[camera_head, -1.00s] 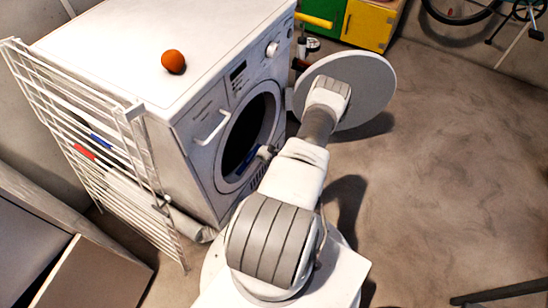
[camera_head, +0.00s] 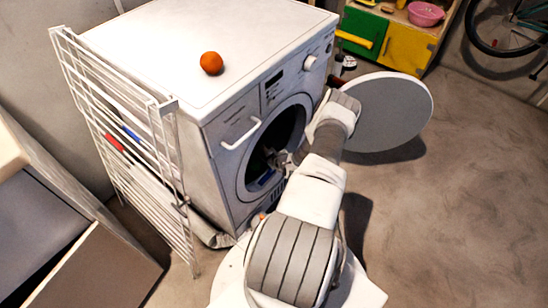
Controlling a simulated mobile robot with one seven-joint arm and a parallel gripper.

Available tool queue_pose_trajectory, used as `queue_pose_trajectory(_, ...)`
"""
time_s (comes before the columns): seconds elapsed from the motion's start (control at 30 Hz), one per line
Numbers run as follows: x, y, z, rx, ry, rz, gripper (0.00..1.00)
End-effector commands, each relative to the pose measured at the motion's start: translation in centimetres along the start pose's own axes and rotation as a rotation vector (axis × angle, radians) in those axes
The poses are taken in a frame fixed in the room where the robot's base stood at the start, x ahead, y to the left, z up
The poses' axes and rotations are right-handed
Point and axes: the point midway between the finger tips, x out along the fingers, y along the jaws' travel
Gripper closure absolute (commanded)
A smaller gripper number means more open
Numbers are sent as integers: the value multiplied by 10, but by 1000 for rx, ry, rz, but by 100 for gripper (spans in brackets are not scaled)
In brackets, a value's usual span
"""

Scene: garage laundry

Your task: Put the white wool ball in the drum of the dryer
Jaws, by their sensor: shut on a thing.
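The white front-loading dryer (camera_head: 228,175) stands left of centre with its round door (camera_head: 385,112) swung wide open to the right. Its drum opening (camera_head: 262,150) is dark inside. My gripper (camera_head: 280,160) is at the right side of the drum opening, partly hidden by my arm and the opening's shade. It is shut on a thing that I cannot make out. I see no white wool ball anywhere in the view; it may be hidden in the jaws or the dark drum.
An orange ball (camera_head: 211,63) lies on the dryer's top. A white drying rack (camera_head: 112,120) stands close along the dryer's left side. A green and yellow cabinet (camera_head: 408,48) and a bicycle (camera_head: 500,30) are at the back. The floor (camera_head: 460,190) to the right is clear.

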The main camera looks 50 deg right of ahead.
Motion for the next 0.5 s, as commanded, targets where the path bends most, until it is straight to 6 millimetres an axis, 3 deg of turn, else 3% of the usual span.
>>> queue_pose_trajectory(0.5,54,19,29,-3,-2,1,100)
